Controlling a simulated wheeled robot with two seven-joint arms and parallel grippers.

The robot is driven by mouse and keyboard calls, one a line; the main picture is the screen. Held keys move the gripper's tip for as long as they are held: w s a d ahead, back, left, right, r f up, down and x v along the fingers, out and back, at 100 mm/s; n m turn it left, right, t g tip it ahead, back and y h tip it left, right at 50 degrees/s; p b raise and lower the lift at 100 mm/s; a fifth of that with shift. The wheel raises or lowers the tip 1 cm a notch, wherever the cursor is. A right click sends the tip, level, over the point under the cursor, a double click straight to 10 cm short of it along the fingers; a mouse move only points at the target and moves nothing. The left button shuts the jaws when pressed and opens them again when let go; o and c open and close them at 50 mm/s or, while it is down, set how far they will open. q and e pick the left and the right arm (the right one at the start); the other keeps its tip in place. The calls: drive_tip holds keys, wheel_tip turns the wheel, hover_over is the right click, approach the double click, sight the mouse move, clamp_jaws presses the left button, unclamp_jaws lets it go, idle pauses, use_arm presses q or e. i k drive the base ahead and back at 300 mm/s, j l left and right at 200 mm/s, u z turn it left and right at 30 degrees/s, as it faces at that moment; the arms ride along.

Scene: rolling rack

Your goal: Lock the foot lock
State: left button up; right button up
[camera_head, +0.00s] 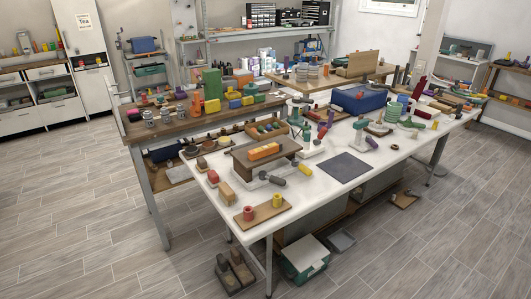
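Neither of my grippers shows in the head view. I cannot make out a foot lock in this picture. A small grey rack (123,62) stands by the back wall at the left, with a blue toolbox (143,45) on its upper level and a green box (150,70) below. Its lower end is hidden behind the wooden workbench, so I cannot see wheels or a lock there. On the floor at the front, a dark piece with two raised blocks (234,273) lies beside a table leg; I cannot tell what it is.
A white table (290,209) crowded with small coloured parts fills the middle. A wood-topped workbench (152,128) stands behind it at the left. A green box with a white lid (305,256) is on the floor under the front edge. Wood-plank floor (75,215) is clear at the left and right.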

sight(263, 175)
drive_tip(key=i+l+u, duration=0.3)
drive_tip(key=i+l, duration=0.2)
drive_tip(key=i+l+u, duration=0.15)
drive_tip(key=l, duration=0.3)
drive_tip(key=i+l+u, duration=0.15)
drive_tip(key=i+l, duration=0.15)
drive_tip(key=i+l+u, duration=0.15)
drive_tip(key=l, duration=0.3)
drive_tip(key=i+l+u, duration=0.15)
drive_tip(key=l, duration=0.25)
drive_tip(key=i+l+u, duration=0.15)
drive_tip(key=l, duration=0.25)
drive_tip(key=i, duration=0.05)
